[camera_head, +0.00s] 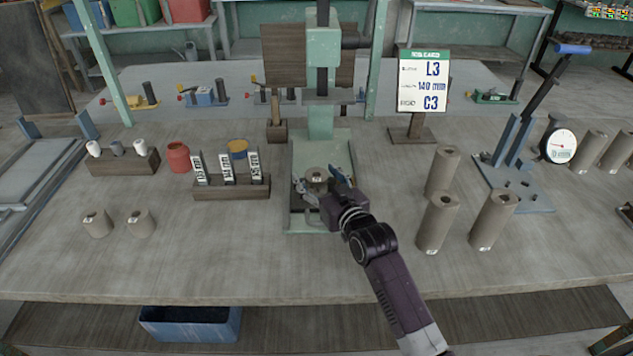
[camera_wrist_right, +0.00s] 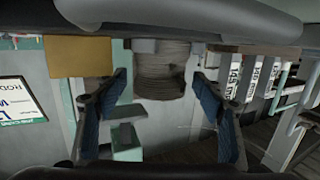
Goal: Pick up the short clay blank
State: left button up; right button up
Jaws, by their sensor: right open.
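A short grey-brown clay blank (camera_head: 316,176) with a hole in its top stands on the green press base. My right gripper (camera_head: 320,187) is open, with one finger on each side of this blank. In the right wrist view a clay blank (camera_wrist_right: 160,82) shows between the two spread blue-padded fingers (camera_wrist_right: 160,92), with gaps on both sides; I see no contact. My left gripper is not in view.
The green press (camera_head: 323,140) rises behind the gripper. Taller clay blanks (camera_head: 437,222) stand to the right. A card reading L3, 140 mm, C3 (camera_head: 423,80) stands behind them. A wooden gauge rack (camera_head: 232,190) is at left. The front table strip is clear.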

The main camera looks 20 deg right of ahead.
jog(key=shift+c, duration=0.4)
jog(key=c, duration=1.4)
jog(key=shift+r, duration=0.15)
notch_tip(320, 180, up, 20)
jog(key=shift+f, duration=0.1)
